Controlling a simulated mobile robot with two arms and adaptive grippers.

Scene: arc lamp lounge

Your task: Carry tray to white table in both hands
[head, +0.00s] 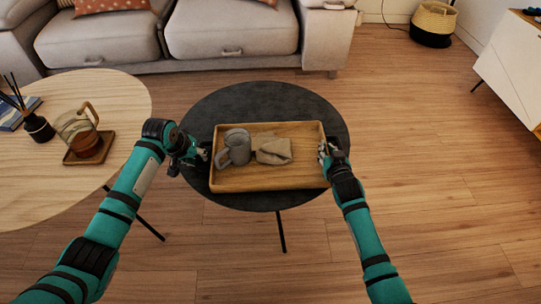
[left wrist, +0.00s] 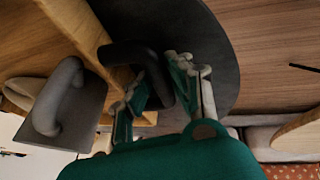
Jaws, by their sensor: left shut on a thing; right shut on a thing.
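A wooden tray (head: 265,180) lies on a round dark table (head: 272,97). A grey mug (head: 238,147) and a folded beige cloth (head: 273,150) are in it. My left gripper (head: 201,156) is at the tray's left end. In the left wrist view my left gripper (left wrist: 155,78) is shut on the tray's dark handle (left wrist: 128,52); the mug (left wrist: 58,95) also shows there. My right gripper (head: 325,153) is shut on the tray's right end; its handle is mostly hidden by the fingers. No clearly white table is in view.
A pale wooden table (head: 115,92) at left holds a glass jug (head: 78,131) on a wooden coaster and a reed diffuser (head: 37,125). A grey sofa (head: 230,38) stands behind. A white cabinet (head: 512,62) is at right. The floor at right is clear.

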